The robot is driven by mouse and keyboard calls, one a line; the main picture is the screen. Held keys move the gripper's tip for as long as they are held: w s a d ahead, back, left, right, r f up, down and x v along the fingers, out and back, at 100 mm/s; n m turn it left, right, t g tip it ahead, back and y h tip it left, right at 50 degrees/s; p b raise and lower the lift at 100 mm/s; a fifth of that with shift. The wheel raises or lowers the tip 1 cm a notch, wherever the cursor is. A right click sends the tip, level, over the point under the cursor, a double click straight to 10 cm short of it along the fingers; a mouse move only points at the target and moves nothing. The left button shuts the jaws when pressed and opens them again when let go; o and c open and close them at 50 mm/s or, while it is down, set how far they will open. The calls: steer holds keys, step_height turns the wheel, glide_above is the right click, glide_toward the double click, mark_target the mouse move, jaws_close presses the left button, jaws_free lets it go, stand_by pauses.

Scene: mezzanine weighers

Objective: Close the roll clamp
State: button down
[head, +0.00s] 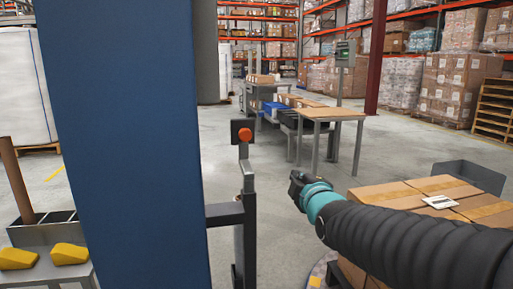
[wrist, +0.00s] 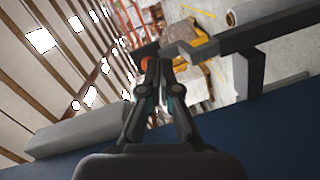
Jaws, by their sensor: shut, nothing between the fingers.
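A dark and grey upright fixture (head: 246,215) stands beside the blue column in the head view and looks like the roll clamp. A dark plate with an orange-red knob (head: 244,134) tops its grey upright part. A dark arm runs from it toward the column. In the wrist view the dark arm (wrist: 272,30) crosses the upper right, and the orange-red knob (wrist: 147,62) shows partly behind a finger. My gripper (head: 297,181) is shut and empty, to the right of the fixture in the head view. It also shows in the wrist view (wrist: 160,72). Contact is not clear.
The wide blue column (head: 123,150) blocks the left. Cardboard boxes (head: 410,194) lie under my arm at the right. A wooden-topped table (head: 328,114) stands behind. Yellow wedges (head: 70,253) lie on a grey surface at lower left. Open floor (head: 275,232) shows between fixture and boxes.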

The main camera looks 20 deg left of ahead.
steer(key=w+a+r+n+t+y, duration=0.1)
steer(key=a+r+n+y, duration=0.15)
steer(key=a+n, duration=0.45)
steer(key=m+p, duration=0.2)
glide_toward(247, 136)
steer(key=shift+y, duration=0.45)
steer(key=x, duration=0.7)
steer(key=shift+w+f, duration=0.1)
steer(key=shift+f, duration=0.15)
steer(key=shift+w, duration=0.15)
